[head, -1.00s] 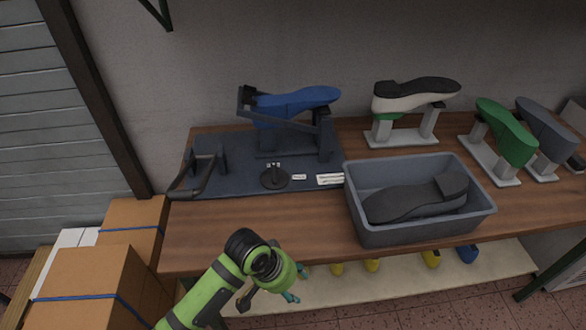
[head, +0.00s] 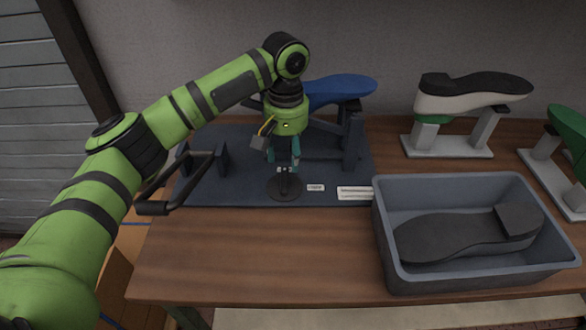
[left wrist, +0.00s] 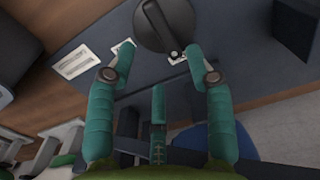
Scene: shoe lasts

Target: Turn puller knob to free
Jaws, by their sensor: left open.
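The puller knob (head: 284,188) is a round black dial with a raised bar grip, on the dark base plate of the pulling fixture. In the left wrist view the knob (left wrist: 163,27) lies just past the fingertips, its bar running slantwise. My left gripper (head: 283,163) points down directly above the knob. Its teal fingers (left wrist: 160,62) are spread open with nothing between them, and in the wrist view the end of the bar shows near the gap between the tips. I cannot tell whether a finger touches the knob. The fixture holds a blue shoe last (head: 340,91), partly hidden by my arm. My right gripper is not in view.
White labels (head: 355,193) lie right of the knob. A dark handle lever (head: 190,185) stands left of it. A grey bin (head: 390,270) with a black shoe sole (head: 450,238) stands at right. More lasts (head: 470,97) stand behind. The front wood tabletop (head: 250,250) is clear.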

